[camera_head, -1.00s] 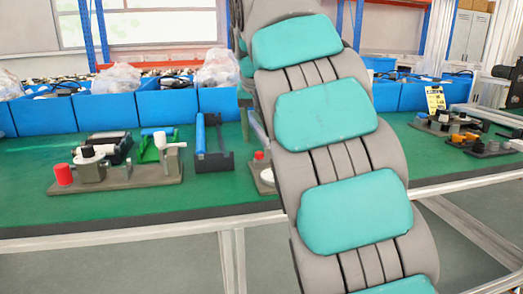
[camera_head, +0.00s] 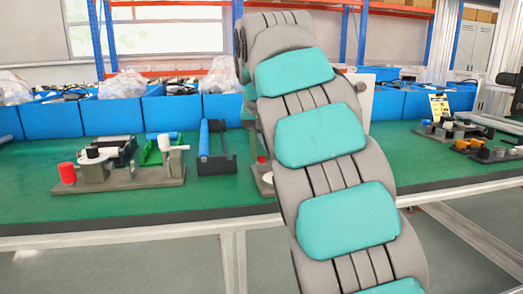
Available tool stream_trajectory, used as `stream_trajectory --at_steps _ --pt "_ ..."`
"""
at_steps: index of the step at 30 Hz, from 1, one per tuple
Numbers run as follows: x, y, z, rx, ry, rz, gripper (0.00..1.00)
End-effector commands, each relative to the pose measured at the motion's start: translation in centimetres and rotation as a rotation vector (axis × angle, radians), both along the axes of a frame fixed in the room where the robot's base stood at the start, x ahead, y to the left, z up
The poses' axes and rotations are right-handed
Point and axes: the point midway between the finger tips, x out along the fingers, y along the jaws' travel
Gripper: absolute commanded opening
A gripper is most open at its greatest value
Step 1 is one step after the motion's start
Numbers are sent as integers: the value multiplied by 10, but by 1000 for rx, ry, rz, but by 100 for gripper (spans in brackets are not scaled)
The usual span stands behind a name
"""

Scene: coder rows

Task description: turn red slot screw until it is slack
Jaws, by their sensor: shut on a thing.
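My grey and teal arm (camera_head: 335,175) rises through the middle of the camera_head view. It hides part of the bench behind it. My gripper is not visible; neither its jaws nor what they hold can be seen. A small red part (camera_head: 262,160) shows just left of my arm, above a white round piece on a grey base, partly covered by the arm. Another red cylinder (camera_head: 67,173) sits at the left end of a grey fixture plate (camera_head: 130,180). I cannot tell from this view which red part is the slot screw, or make out any slot.
A green bench top (camera_head: 110,205) carries a blue-handled black holder (camera_head: 215,150) left of my arm. Blue bins (camera_head: 170,112) line the back. More small fixtures (camera_head: 470,140) stand at the right. The green strip at the front left is clear.

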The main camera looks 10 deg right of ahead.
Motion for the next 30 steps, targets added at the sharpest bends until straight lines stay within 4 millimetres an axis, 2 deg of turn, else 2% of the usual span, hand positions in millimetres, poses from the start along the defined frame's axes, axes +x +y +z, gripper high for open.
stream_trajectory --at_steps 3,14,24,30 --pt "0 0 0 0 0 0 0" --pt "0 0 -1 1 0 17 0" --pt "0 -2 0 1 -1 307 0" --pt "0 -4 1 0 -2 399 0"
